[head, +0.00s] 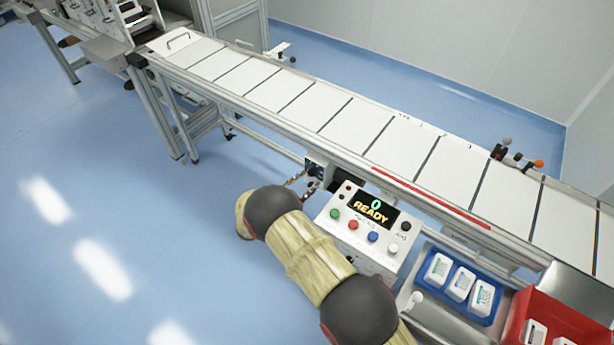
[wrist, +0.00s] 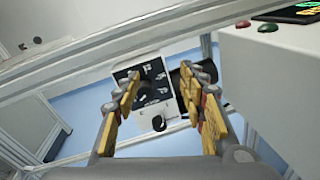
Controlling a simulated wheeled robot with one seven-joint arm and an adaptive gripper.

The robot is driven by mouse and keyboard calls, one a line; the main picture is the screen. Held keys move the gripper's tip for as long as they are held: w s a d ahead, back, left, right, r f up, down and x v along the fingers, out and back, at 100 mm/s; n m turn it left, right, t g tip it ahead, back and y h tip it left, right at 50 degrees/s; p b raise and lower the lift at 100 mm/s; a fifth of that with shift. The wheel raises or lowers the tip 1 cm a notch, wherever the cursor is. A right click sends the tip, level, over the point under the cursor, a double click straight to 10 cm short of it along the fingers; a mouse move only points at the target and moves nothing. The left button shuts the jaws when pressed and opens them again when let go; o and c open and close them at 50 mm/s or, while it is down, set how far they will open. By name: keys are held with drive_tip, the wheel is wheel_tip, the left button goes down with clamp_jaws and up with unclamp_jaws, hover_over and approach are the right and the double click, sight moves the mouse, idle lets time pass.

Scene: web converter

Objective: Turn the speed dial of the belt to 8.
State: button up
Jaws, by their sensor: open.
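A small drive unit (head: 315,171) with a dark face is mounted under the near side of the belt (head: 330,122). In the wrist view its black panel (wrist: 152,72) has white markings and carries a dark round dial (wrist: 146,92). The dial's number setting is too small to read. My gripper (head: 303,184) is in front of this unit, below the belt frame. In the wrist view my gripper (wrist: 168,77) is open and empty, with the panel between and beyond its fingers. The left finger covers part of the panel's left side. I see no contact with the dial.
A second black knob (wrist: 157,123) sits on a pale plate below the panel. A control box (head: 346,238) showing READY stands close right of my gripper. A frame bar (wrist: 100,58) crosses above. A blue tray (head: 436,296) and red bin (head: 562,312) are farther right.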

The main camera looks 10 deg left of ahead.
sight(310, 175)
drive_tip(key=s+a+f+n+t+y, duration=0.2)
drive_tip(key=a+f, duration=0.2)
drive_tip(key=shift+f+b+x, duration=0.1)
drive_tip(key=shift+b+x, duration=0.1)
drive_tip(key=shift+x, duration=1.75)
drive_tip(key=shift+f+b+x, duration=0.15)
drive_tip(key=shift+b+x, duration=0.05)
drive_tip(key=shift+x, duration=1.8)
drive_tip(key=shift+c, duration=1.4)
drive_tip(key=c, duration=0.7)
clamp_jaws()
